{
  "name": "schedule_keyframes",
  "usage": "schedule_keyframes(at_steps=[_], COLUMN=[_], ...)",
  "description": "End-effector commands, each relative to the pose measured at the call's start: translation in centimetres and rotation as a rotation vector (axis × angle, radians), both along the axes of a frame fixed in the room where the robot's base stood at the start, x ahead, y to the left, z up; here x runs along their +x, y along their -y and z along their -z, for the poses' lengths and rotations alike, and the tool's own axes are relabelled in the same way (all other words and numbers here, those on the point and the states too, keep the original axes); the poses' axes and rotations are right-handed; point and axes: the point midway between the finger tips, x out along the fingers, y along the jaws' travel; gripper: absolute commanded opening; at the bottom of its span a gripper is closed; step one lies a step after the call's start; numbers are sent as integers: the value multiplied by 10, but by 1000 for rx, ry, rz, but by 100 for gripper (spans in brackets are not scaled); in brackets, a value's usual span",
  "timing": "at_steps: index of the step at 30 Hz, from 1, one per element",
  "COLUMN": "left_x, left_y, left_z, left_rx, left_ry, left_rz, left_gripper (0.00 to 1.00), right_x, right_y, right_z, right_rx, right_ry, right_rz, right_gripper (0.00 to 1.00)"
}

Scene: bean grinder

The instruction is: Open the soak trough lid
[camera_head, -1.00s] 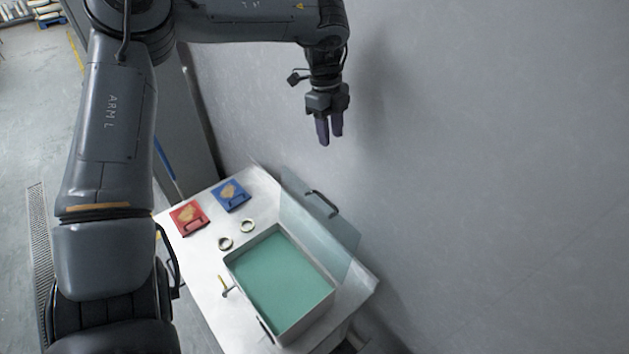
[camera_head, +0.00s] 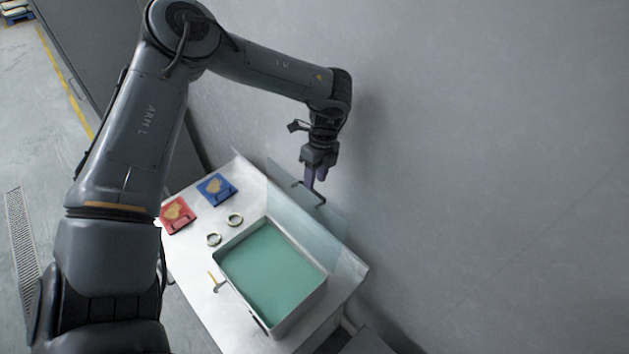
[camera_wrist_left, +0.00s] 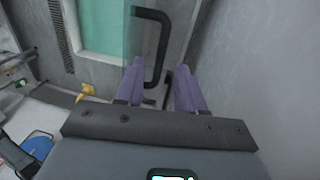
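The soak trough (camera_head: 300,318) is a shallow metal box with a green interior, standing on the metal table. Its lid (camera_head: 333,224), a translucent blue-green panel, stands raised along the trough's wall side, so the trough is uncovered. The lid's dark bar handle (camera_head: 321,203) projects from the panel. My left gripper (camera_head: 315,176) is at the handle, fingers pointing down. In the left wrist view, the purple fingers of my left gripper (camera_wrist_left: 160,80) are apart, with the dark handle (camera_wrist_left: 165,45) close to the left finger and partly across the gap. Contact cannot be told. My right gripper is out of view.
A red packet (camera_head: 178,215) and a blue packet (camera_head: 217,189) lie on the table's far left part. Two small rings (camera_head: 235,219) and a small yellow-handled tool (camera_head: 215,283) lie beside the trough. A grey wall (camera_head: 480,150) stands close behind the lid.

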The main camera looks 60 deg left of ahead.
Motion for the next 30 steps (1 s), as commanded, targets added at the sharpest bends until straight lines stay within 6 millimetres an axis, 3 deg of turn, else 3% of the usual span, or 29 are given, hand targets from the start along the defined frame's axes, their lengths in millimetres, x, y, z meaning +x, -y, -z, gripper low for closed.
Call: schedule_keyframes(at_steps=[7, 18, 19, 26, 30], left_x=[-4, -5, -5, -5, -5], left_y=[1, 1, 1, 1, 1], left_z=[23, 28, 28, 28, 28], left_rx=[-1, 0, 0, 0, 0], left_ry=[0, 1, 1, 1, 1], left_rz=[0, 0, 0, 0, -1], left_gripper=[38, 38, 37, 1, 0], right_x=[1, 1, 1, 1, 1], right_y=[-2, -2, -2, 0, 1], right_z=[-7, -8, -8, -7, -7], right_rx=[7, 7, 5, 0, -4], right_ry=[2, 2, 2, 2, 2], right_rz=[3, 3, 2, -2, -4], right_gripper=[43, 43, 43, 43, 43])
